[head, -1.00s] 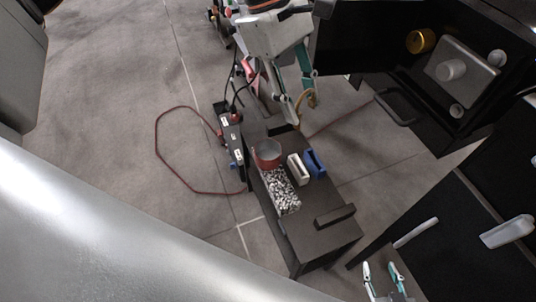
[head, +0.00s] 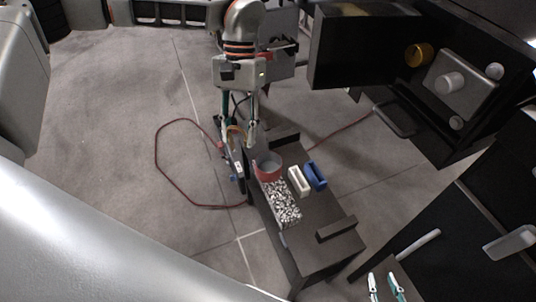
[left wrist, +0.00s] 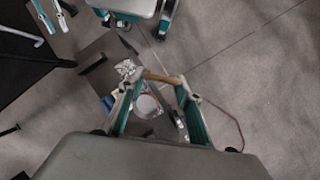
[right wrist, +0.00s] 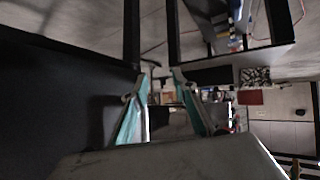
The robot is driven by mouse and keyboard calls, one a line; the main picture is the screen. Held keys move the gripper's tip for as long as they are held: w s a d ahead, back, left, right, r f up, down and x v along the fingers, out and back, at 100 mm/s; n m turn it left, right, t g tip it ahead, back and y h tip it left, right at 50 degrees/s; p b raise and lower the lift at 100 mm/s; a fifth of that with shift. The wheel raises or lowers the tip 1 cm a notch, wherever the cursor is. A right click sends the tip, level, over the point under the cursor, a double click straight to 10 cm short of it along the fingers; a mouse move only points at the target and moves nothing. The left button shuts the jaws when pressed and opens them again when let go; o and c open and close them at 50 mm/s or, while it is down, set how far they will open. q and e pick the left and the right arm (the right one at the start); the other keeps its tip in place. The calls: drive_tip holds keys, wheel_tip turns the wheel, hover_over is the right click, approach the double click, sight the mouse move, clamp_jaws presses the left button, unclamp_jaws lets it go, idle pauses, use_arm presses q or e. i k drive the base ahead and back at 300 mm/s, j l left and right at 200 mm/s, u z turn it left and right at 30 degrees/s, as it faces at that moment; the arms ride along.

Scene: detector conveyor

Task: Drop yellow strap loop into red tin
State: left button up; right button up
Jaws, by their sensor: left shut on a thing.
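The yellow strap loop (head: 237,131) is held between the fingers of my left gripper (head: 240,142), just up and left of the red tin. In the left wrist view the loop (left wrist: 162,78) spans the fingertips (left wrist: 163,85) as a tan band. The red tin (head: 268,167) stands upright and open on the dark bench, and its inside looks grey. In the left wrist view the tin (left wrist: 148,106) shows between the fingers, beyond the loop. My right gripper (head: 386,288) is open and empty at the bottom right, far from the tin; it also shows in the right wrist view (right wrist: 161,78).
The dark bench (head: 322,258) also holds a speckled black-and-white block (head: 283,204), a white holder (head: 300,181) and a blue holder (head: 316,176). A red cable (head: 160,175) loops on the floor at left. A black cabinet (head: 360,50) stands at upper right.

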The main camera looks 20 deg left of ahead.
sight(266, 168)
drive_tip(key=k+j+z, duration=0.15)
drive_tip(key=j, duration=0.15)
drive_tip(key=k+j+z, duration=0.1)
drive_tip(key=j, duration=0.2)
drive_tip(key=j+z, duration=0.15)
drive_tip(key=j, duration=0.25)
drive_tip(key=i+j+z, duration=0.2)
drive_tip(key=j, duration=0.2)
drive_tip(key=i+j+z, duration=0.15)
drive_tip(key=j, duration=0.25)
